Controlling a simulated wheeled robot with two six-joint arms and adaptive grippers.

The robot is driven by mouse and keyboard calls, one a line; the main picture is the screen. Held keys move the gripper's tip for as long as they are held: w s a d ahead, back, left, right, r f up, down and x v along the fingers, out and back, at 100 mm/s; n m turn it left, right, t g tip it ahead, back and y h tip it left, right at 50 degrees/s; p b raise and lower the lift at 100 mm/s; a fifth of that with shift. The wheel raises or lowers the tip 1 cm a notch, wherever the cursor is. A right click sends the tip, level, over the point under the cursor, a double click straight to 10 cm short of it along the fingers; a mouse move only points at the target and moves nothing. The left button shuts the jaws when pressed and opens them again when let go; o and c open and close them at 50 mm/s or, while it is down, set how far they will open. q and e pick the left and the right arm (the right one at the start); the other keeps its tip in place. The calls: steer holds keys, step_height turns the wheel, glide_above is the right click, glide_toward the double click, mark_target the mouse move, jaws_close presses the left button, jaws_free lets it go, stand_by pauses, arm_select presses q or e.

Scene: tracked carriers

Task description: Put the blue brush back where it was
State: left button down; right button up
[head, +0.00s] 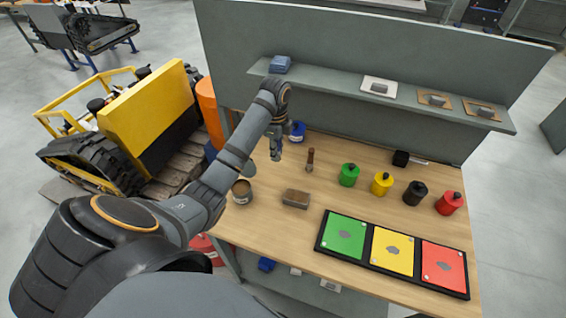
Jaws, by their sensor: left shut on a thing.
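My left arm reaches from the lower left over the workbench (262,222). My left gripper (276,152) points down above the back left part of the bench, left of a blue can (297,131). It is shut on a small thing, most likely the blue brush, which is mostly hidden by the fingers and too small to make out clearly. A brown-handled tool (310,160) stands or lies on the bench to the right of the gripper. My right gripper is not in view.
Green (348,175), yellow (381,184), black (414,193) and red (448,203) cans stand in a row. A tray of coloured plates (367,260), a brown block (296,198) and an open tin (242,192) are nearer. A shelf (335,83) overhangs the back.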

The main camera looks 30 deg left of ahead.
arm_select(q)
steer(key=w+f, duration=0.2)
steer(key=w+a+f, duration=0.1)
steer(key=w, duration=0.1)
steer(key=w+f, duration=0.2)
steer(key=shift+w+a+f, duration=0.2)
steer(key=shift+a+f, duration=0.1)
steer(key=shift+w+a+f, duration=0.15)
steer(key=shift+f, duration=0.15)
steer(key=shift+w+f, duration=0.4)
steer(key=shift+f, duration=0.1)
step_height(320, 180, down, 2)
steer(key=shift+f+p, duration=0.25)
steer(key=shift+p, duration=0.25)
steer(key=shift+a+f, duration=0.1)
steer(key=shift+f, duration=0.25)
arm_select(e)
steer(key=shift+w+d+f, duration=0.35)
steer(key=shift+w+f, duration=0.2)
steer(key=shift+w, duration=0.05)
